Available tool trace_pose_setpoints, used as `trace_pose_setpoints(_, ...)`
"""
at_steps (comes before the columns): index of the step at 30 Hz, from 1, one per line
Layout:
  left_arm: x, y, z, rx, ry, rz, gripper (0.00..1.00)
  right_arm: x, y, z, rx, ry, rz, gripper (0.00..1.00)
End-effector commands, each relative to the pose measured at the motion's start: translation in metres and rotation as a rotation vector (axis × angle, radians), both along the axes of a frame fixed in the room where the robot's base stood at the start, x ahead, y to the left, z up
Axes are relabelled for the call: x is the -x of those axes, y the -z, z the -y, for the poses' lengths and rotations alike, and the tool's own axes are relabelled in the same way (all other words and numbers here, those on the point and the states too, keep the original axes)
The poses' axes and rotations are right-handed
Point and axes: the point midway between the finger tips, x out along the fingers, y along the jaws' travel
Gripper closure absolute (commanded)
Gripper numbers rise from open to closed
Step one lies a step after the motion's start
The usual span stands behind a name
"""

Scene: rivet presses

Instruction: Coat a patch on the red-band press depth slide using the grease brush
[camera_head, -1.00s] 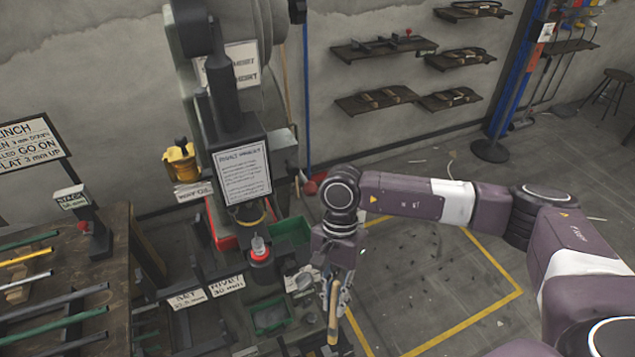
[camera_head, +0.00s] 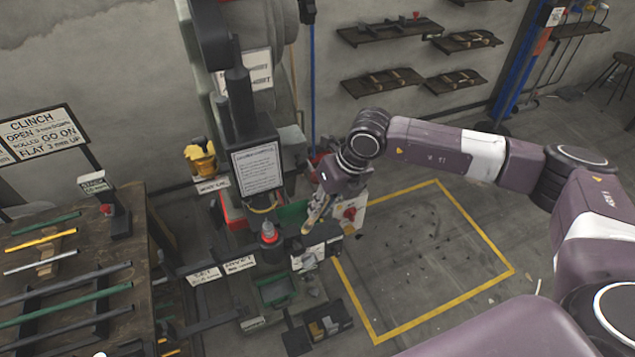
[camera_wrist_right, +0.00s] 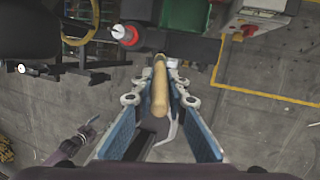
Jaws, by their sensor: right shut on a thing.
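The press (camera_head: 255,150) stands left of centre in the head view. A red ring (camera_head: 269,238) sits on its lower post; it also shows at the upper left of the right wrist view (camera_wrist_right: 128,35). My right gripper (camera_head: 318,208) is just right of this post, shut on the wooden handle of the grease brush (camera_wrist_right: 160,88). The brush's bristles are not clear in either view. A dark bar (camera_wrist_right: 185,47) lies past the handle's far end; I cannot tell whether it is the depth slide or whether they touch. A purple part, possibly my left gripper (camera_wrist_right: 78,140), shows at the lower left.
A red-button box (camera_head: 350,212) stands close right of my right gripper. Green bins (camera_head: 276,290) sit below the press. A table with coloured rods (camera_head: 60,270) is at the left.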

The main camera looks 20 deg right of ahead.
Motion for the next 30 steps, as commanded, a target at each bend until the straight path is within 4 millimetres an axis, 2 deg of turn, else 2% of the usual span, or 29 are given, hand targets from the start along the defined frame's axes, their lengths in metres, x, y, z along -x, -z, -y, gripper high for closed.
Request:
trace_pose_setpoints(1, 0.001, -0.007, 0.0, 0.0, 0.0, -0.001, 0.36, -0.007, -0.011, 0.0, -0.004, 0.077, 0.001, 1.0)
trace_pose_setpoints(6, 0.002, -0.014, -0.001, -0.001, 0.0, -0.003, 0.36, -0.021, -0.024, 0.002, -0.015, 0.291, -0.008, 1.0)
trace_pose_setpoints(14, 0.005, -0.016, -0.004, -0.005, 0.001, -0.008, 0.36, -0.029, -0.03, 0.004, -0.022, 0.419, -0.014, 1.0)
trace_pose_setpoints(20, 0.006, -0.01, -0.006, -0.007, -0.001, -0.01, 0.36, -0.029, -0.019, 0.004, -0.022, 0.427, -0.016, 1.0)
trace_pose_setpoints(30, 0.007, 0.005, -0.006, -0.008, -0.002, -0.01, 0.36, -0.029, 0.016, 0.004, -0.022, 0.426, -0.015, 1.0)
